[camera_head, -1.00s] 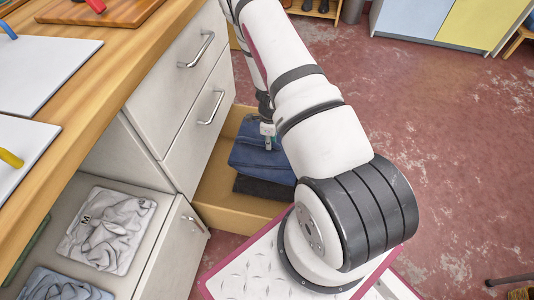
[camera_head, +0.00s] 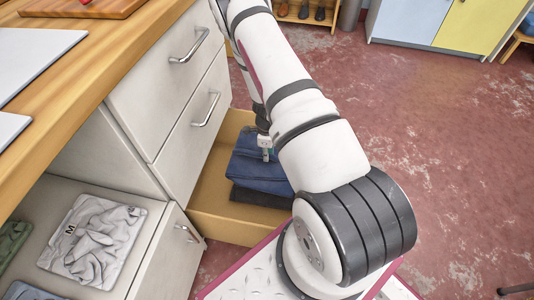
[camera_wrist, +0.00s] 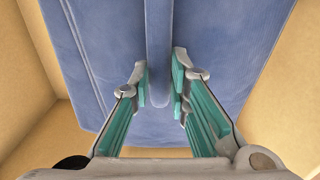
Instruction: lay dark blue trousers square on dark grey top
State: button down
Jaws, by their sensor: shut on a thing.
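The dark blue trousers (camera_head: 258,174) are folded into a flat bundle in the open wooden drawer. They lie over a folded, very dark garment (camera_head: 262,197), perhaps the dark grey top, which shows only along the near edge. My gripper (camera_head: 267,155) is over the trousers, pointing down. In the wrist view its teal-padded fingers (camera_wrist: 161,82) are shut on a raised ridge of blue cloth in the middle of the trousers (camera_wrist: 225,50). The dark garment is hidden in that view. I cannot tell whether the trousers rest fully on it or are slightly raised.
The drawer (camera_head: 232,226) has walls close around the bundle; its front panel faces the red floor. A cabinet with closed drawers (camera_head: 165,100) stands left. A grey shirt marked M (camera_head: 92,240) lies on a low shelf. Open floor (camera_head: 450,150) lies right.

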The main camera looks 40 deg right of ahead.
jog(key=shift+f+b, duration=3.75)
jog(key=shift+f, duration=0.95)
jog(key=shift+f, duration=0.25)
jog(key=c, duration=1.4)
grip_release()
jog(key=shift+c, duration=0.2)
notch_tip(320, 180, up, 12)
jog(key=shift+r, duration=0.1)
